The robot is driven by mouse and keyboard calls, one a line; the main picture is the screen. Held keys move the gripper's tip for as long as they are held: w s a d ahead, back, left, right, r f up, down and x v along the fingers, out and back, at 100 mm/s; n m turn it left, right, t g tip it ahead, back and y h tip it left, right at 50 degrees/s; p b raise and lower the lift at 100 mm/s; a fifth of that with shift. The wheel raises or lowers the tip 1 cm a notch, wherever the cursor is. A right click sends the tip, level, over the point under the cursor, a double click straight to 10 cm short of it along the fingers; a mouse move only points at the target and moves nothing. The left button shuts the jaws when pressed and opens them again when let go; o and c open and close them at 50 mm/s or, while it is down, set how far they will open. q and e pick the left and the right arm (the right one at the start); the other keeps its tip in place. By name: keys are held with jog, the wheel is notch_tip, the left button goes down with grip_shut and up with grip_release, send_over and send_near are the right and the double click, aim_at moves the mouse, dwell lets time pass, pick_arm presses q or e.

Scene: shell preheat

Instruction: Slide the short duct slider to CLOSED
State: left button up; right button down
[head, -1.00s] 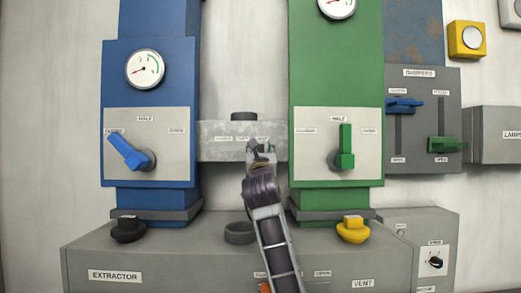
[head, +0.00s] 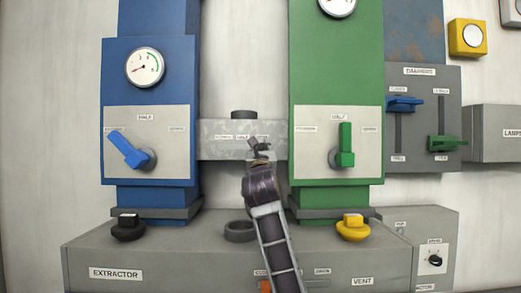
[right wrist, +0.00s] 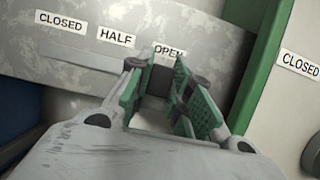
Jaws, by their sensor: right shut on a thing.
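The short duct (head: 215,143) is a scuffed grey box between the blue and green columns. In the right wrist view its face (right wrist: 60,52) carries the labels CLOSED, HALF and OPEN from left to right. My right gripper (head: 259,147) is in front of the duct's right half. In the right wrist view its green-padded fingers (right wrist: 162,85) are just below the OPEN label and partly cover it. They are shut on a small dark piece (right wrist: 160,79), seemingly the slider's handle, mostly hidden by the fingers. My left gripper is not in view.
The blue lever (head: 126,149) and green lever (head: 345,146) flank the duct on their columns. Below are a black knob (head: 128,228), a yellow knob (head: 353,228) and the grey extractor box (head: 180,258). The dampers panel (head: 422,117) is at the right.

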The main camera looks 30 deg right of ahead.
jog(key=shift+w+a+p, duration=0.3)
jog(key=shift+w+a, duration=0.8)
jog(key=shift+a, duration=0.7)
jog(key=shift+w+a+p, duration=0.35)
jog(key=shift+w+a, duration=0.75)
jog(key=shift+a, duration=0.75)
jog(key=shift+w+a+p, duration=0.3)
jog(key=shift+w+a, duration=0.8)
jog(key=shift+a, duration=0.7)
jog(key=c, duration=1.5)
grip_release()
jog(key=shift+o, duration=1.1)
jog(key=shift+w+a, duration=0.1)
jog(key=shift+a, duration=0.05)
